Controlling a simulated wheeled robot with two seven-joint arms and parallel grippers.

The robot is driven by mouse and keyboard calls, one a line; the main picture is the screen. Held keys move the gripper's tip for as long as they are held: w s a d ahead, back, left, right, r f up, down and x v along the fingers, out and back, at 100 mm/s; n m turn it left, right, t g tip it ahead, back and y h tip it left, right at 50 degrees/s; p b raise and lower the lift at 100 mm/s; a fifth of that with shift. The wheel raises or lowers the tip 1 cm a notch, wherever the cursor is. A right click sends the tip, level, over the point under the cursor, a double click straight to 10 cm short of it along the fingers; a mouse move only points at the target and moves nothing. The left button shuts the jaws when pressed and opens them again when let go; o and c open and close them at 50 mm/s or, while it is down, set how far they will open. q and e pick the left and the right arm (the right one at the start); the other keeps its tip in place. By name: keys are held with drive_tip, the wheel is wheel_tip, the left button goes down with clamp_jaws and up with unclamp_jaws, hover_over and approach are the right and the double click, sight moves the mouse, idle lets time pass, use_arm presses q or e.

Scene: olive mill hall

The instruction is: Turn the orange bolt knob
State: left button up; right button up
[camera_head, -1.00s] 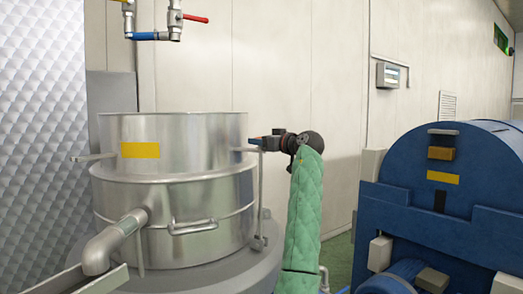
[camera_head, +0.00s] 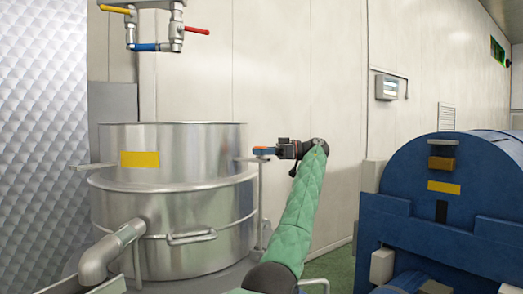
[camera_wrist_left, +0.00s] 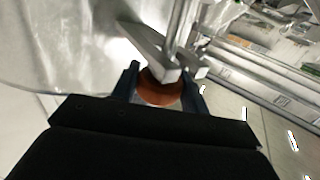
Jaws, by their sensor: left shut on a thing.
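The orange bolt knob (camera_wrist_left: 160,90) sits between the two dark fingers of my left gripper (camera_wrist_left: 165,88) in the left wrist view. The gripper is shut on it. A grey metal bar lies just beyond the knob and partly covers its far side. In the head view my left gripper (camera_head: 264,151) reaches to the right side of the steel vat (camera_head: 190,215), at the level of its rim bracket. The knob is too small there to make out clearly. My right gripper is not in either view.
A vertical rod (camera_head: 261,200) stands along the vat's right side. Pipes with a red-handled valve (camera_head: 195,31) hang above the vat. A blue machine (camera_head: 440,220) stands at the right. Open floor shows between it and the vat.

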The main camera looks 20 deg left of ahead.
use_arm(q)
drive_tip(key=shift+f+n+g+h, duration=0.3)
drive_tip(key=shift+n+g, duration=0.2)
drive_tip(key=shift+g, duration=0.2)
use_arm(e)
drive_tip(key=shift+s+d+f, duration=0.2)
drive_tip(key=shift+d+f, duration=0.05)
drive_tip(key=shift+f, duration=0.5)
use_arm(q)
drive_tip(key=o, duration=1)
drive_tip(key=shift+r, duration=0.1)
drive_tip(key=shift+a, duration=0.1)
drive_tip(key=shift+r, duration=0.1)
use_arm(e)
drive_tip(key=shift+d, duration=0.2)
